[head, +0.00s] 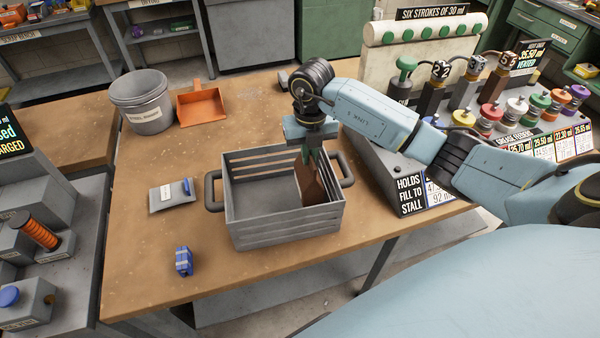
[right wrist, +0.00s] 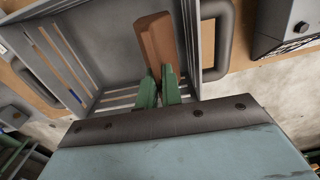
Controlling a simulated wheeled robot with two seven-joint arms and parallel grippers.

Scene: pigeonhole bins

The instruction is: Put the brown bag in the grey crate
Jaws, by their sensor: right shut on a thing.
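The grey crate (head: 285,228) stands on the wooden table, with slatted walls and a dark handle at each side. The brown bag (head: 311,184) is inside the crate's opening, toward its right side, slightly tilted. My right gripper (head: 309,154) is over the crate and is shut on the top of the bag. In the right wrist view, the green fingertips (right wrist: 158,88) close on the near end of the brown bag (right wrist: 157,42), with the crate (right wrist: 100,38) around it. I cannot tell whether the bag touches the crate floor. My left gripper is not in view.
A grey bucket (head: 142,103) and an orange dustpan (head: 202,105) stand behind left. A grey pouch (head: 172,196) and a blue item (head: 184,261) lie left of the crate. A grey console (head: 385,176) is close on the right. The front left tabletop is mostly clear.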

